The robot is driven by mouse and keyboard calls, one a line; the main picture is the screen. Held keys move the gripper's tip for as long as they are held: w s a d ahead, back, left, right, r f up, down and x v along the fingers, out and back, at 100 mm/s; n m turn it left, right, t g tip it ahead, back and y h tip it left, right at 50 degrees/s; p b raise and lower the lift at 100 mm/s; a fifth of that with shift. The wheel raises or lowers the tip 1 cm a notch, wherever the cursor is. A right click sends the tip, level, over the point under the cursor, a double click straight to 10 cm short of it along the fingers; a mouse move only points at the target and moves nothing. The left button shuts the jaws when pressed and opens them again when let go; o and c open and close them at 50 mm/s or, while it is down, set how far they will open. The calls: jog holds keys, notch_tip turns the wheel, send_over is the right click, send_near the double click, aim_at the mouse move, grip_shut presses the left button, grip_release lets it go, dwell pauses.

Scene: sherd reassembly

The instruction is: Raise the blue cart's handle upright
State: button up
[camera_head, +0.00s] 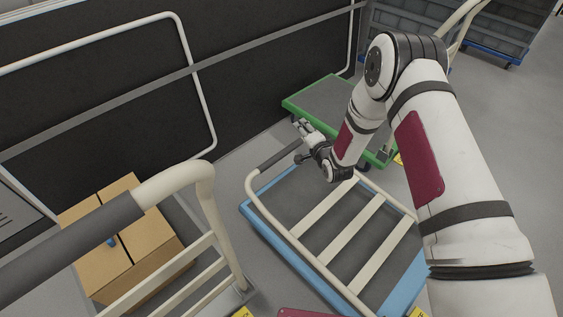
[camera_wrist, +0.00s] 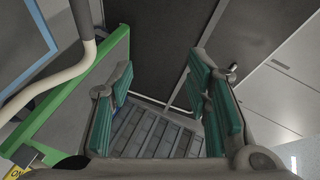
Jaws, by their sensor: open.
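The blue cart (camera_head: 262,225) stands low in the middle of the head view. Its cream handle (camera_head: 305,255) with cross slats lies folded down over the grey deck. The handle's dark grip (camera_head: 281,152) is at the far left end. My gripper (camera_head: 302,140) is above the cart's far end, close to the right end of the grip. In the wrist view my gripper (camera_wrist: 160,85) has its green-padded fingers spread with nothing between them. I cannot tell whether it touches the handle.
A green cart (camera_head: 318,95) stands just behind the blue one. A nearer cart with an upright cream handle (camera_head: 205,200) and cardboard boxes (camera_head: 115,240) is at left. A dark wall panel (camera_head: 110,90) runs behind. Grey floor (camera_head: 520,130) is clear at right.

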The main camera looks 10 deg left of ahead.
aim_at(282, 157)
jog(key=s+a+f+m+t+y+b, duration=0.1)
jog(key=s+f+b, duration=0.15)
jog(key=f, duration=0.55)
jog(key=s+a+f+m+y+b, duration=0.15)
jog(key=s+f, duration=0.25)
jog(key=f, duration=0.5)
jog(key=shift+h, duration=0.45)
jog(key=b+x, duration=0.2)
jog(key=x, duration=0.2)
jog(key=b+x, duration=0.1)
jog(key=x, duration=0.3)
jog(key=b+x, duration=0.2)
jog(key=x, duration=0.2)
jog(key=shift+w+r+b, duration=0.2)
jog(key=shift+r+b, duration=0.1)
jog(key=shift+w+a, duration=0.3)
jog(key=shift+w, duration=0.35)
grip_shut()
